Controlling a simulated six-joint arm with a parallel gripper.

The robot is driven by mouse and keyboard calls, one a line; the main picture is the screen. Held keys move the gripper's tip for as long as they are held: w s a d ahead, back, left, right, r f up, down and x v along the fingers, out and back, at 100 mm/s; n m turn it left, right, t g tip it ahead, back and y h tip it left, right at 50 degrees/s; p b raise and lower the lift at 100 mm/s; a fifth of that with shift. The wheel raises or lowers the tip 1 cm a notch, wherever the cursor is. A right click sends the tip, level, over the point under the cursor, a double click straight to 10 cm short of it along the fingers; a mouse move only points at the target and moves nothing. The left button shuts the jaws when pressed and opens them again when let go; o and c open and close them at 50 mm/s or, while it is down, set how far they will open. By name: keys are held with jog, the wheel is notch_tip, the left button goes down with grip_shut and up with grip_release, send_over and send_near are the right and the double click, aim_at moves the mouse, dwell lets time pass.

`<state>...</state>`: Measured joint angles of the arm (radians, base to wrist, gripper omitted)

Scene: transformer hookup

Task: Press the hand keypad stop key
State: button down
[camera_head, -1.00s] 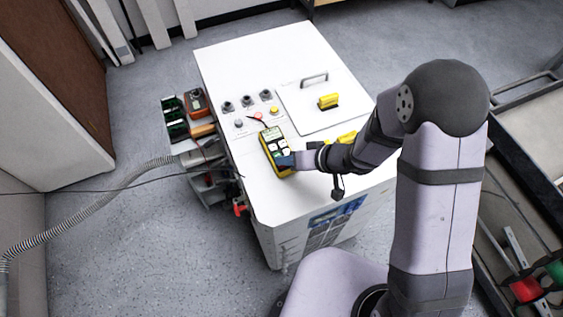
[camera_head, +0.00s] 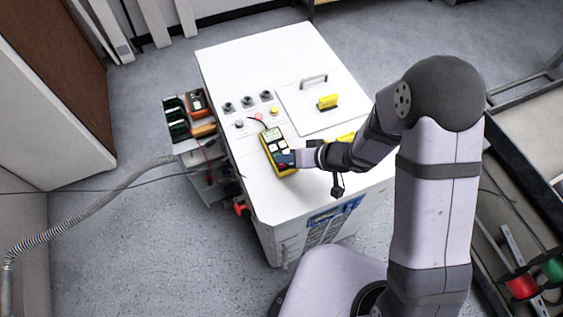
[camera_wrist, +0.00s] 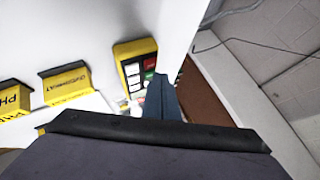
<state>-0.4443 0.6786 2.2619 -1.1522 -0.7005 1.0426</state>
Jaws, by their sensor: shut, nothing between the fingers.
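The hand keypad (camera_head: 268,141) is a yellow-edged handheld unit with a dark face and pale keys, lying on the white cabinet top. In the wrist view the keypad (camera_wrist: 119,50) shows a red key (camera_wrist: 150,62), a green key below it and white keys to their left. I cannot read the labels. My gripper (camera_head: 288,158) is shut and empty, its blue fingers over the keypad's lower right part. In the wrist view my gripper (camera_wrist: 160,82) covers the keypad's lower right corner, just below the green key. I cannot tell whether the fingertips touch a key.
The white cabinet (camera_head: 225,60) carries several knobs and buttons, a lid with a metal handle (camera_head: 314,78) and a yellow block (camera_head: 328,102). Yellow labelled blocks (camera_wrist: 66,82) stand left of the keypad in the wrist view. A side shelf (camera_head: 190,145) holds tools. A hose (camera_head: 100,214) hangs at left.

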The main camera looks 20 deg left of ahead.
jog(key=shift+r, duration=0.15)
notch_tip(320, 180, up, 5)
jog(key=p, duration=0.5)
jog(key=shift+p, duration=0.4)
dwell(0.6)
